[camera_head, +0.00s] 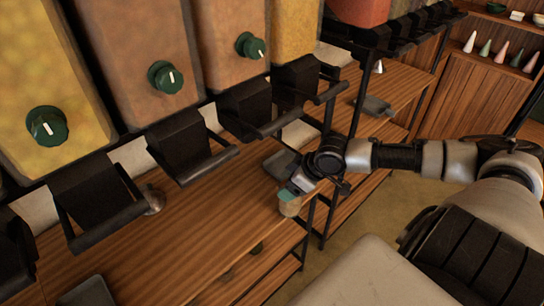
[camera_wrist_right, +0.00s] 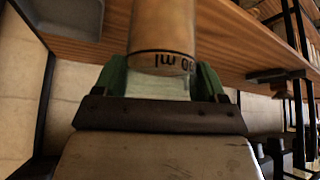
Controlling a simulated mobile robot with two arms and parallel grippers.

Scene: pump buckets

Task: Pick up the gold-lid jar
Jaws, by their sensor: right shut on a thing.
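My right gripper (camera_head: 290,193) has green fingertips and is shut on a small tan cylindrical jar (camera_head: 290,207), beside the front edge of the wooden counter. In the right wrist view the jar (camera_wrist_right: 162,35) stands between the green fingers of the gripper (camera_wrist_right: 165,82), with dark lettering ending in "ml" near its held end. No gold lid can be made out; the jar's far end is cut off by the frame. My left gripper is not in view.
The wooden counter (camera_head: 215,205) carries a row of large bins with green knobs (camera_head: 165,77) and black dispensers (camera_head: 185,145) above it. A small grey roundish object (camera_head: 153,200) stands under one dispenser. Grey trays (camera_head: 282,163) lie on the counter. Shelves with coloured cones (camera_head: 500,50) stand at the back right.

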